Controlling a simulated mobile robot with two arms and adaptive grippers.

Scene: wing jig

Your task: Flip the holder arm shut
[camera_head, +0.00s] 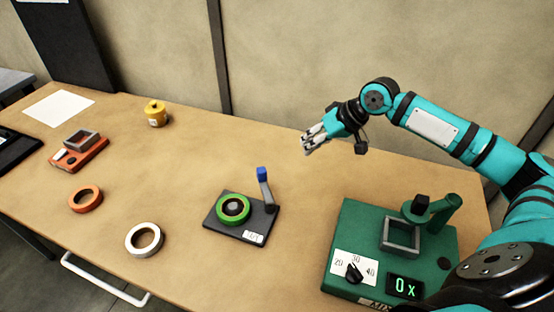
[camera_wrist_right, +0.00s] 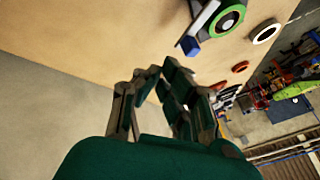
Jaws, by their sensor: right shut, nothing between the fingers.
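The holder is a dark grey base plate (camera_head: 214,222) in the middle of the table, with a green ring (camera_head: 221,213) lying around its dark centre. The holder arm (camera_head: 264,190) stands up at the plate's right rear and has a blue tip (camera_head: 262,173). In the right wrist view the blue tip (camera_wrist_right: 190,46) and the green ring (camera_wrist_right: 229,20) show near the top. My right gripper (camera_head: 307,147) is shut and empty, above the table's back part, behind and right of the holder arm and apart from it. My left gripper is in neither view.
A green mixer box (camera_head: 345,225) with a dial and display stands at the right. A white ring (camera_head: 131,247), an orange ring (camera_head: 72,200), a red fixture (camera_head: 68,160) and a yellow pot (camera_head: 156,119) lie to the left. The table behind the holder is clear.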

